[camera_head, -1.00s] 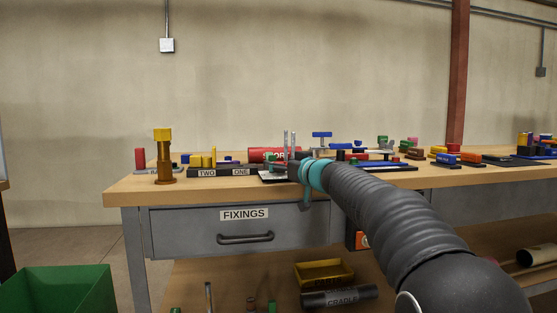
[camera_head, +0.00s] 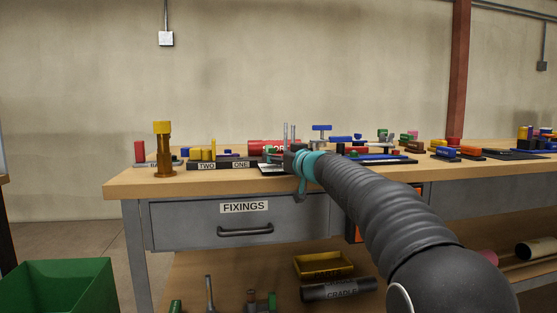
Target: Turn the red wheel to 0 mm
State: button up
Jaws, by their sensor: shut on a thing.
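My gripper (camera_head: 291,159) is at the front of the bench, at a small stand with two upright grey rods (camera_head: 289,134). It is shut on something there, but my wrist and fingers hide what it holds. I cannot make out the red wheel or any millimetre scale. A red cylinder with a pale label (camera_head: 262,146) lies just behind and to the left of the gripper; its right part is covered.
The wooden bench top (camera_head: 135,184) carries a yellow-topped brown post (camera_head: 164,152), a dark block marked TWO and ONE (camera_head: 222,166), and many small coloured parts. Below are a FIXINGS drawer (camera_head: 190,228) and a yellow bin (camera_head: 323,268). A green bin (camera_head: 60,285) stands at lower left.

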jog(key=shift+a+f+m+t+h+b, duration=0.1)
jog(key=shift+f+m+t+h+b, duration=0.3)
jog(key=shift+h+b, duration=0.35)
jog(key=m+h, duration=0.1)
jog(key=r+m+t+h, duration=0.1)
jog(key=h, duration=0.1)
jog(key=shift+t+p, duration=0.3)
jog(key=shift+p, duration=0.05)
jog(key=m+h+p, duration=0.1)
jog(key=h+p, duration=0.1)
jog(key=shift+r+m+t+p, duration=0.2)
jog(key=shift+m+t+p, duration=0.1)
jog(key=shift+m, duration=0.1)
jog(key=m+h+p, duration=0.1)
jog(key=h+p, duration=0.1)
jog(key=p, duration=0.3)
jog(key=shift+r+m+h, duration=0.1)
jog(key=shift+m+h, duration=0.15)
jog(key=shift+m, duration=0.05)
jog(key=shift+m+h+p, duration=0.5)
jog(key=shift+h+p, duration=0.3)
jog(key=shift+p, duration=0.4)
jog(key=shift+f+m+h+p, duration=0.3)
jog(key=shift+m+h+p, duration=0.2)
jog(key=shift+h, duration=0.3)
jog(key=shift+f+h, duration=0.15)
jog(key=shift+h, duration=0.15)
jog(key=o, duration=0.9)
